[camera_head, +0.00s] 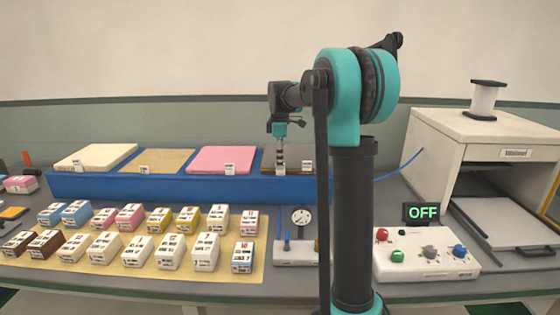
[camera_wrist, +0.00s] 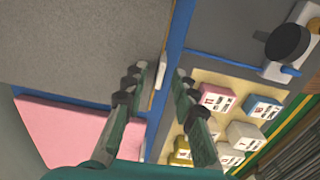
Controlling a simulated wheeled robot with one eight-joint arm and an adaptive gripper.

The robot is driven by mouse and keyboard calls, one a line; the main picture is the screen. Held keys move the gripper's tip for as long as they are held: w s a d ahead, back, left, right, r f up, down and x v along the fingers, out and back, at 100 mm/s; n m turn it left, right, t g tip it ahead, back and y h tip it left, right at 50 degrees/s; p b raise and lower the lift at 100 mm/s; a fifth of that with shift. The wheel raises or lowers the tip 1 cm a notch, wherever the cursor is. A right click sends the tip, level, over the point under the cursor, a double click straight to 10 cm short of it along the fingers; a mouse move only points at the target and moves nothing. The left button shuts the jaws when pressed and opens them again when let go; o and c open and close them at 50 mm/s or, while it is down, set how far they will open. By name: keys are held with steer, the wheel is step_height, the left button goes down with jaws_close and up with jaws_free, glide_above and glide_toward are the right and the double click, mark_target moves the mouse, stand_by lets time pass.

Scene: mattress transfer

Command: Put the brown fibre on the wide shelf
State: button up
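A dark grey-brown pad, which looks like the brown fibre (camera_head: 294,153), lies at the right end of a long blue platform (camera_head: 140,187), partly hidden behind my gripper (camera_head: 281,168). It fills the upper left of the wrist view (camera_wrist: 80,40). My gripper points down at the pad's front edge. In the wrist view its two fingers (camera_wrist: 160,82) are apart, with a small white tag (camera_wrist: 161,70) in the gap beyond them; contact cannot be told.
Cream (camera_head: 95,156), tan (camera_head: 157,161) and pink (camera_head: 220,159) pads lie left of the brown one. Several small labelled boxes stand on a yellow mat (camera_head: 255,262) in front. A control box (camera_head: 425,262) showing OFF sits before the cabinet. A gauge (camera_head: 301,217) stands near my arm.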

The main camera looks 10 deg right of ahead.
steer(key=shift+r, duration=0.1)
step_height(320, 180, up, 12)
steer(key=shift+s, duration=0.15)
stand_by(0.4)
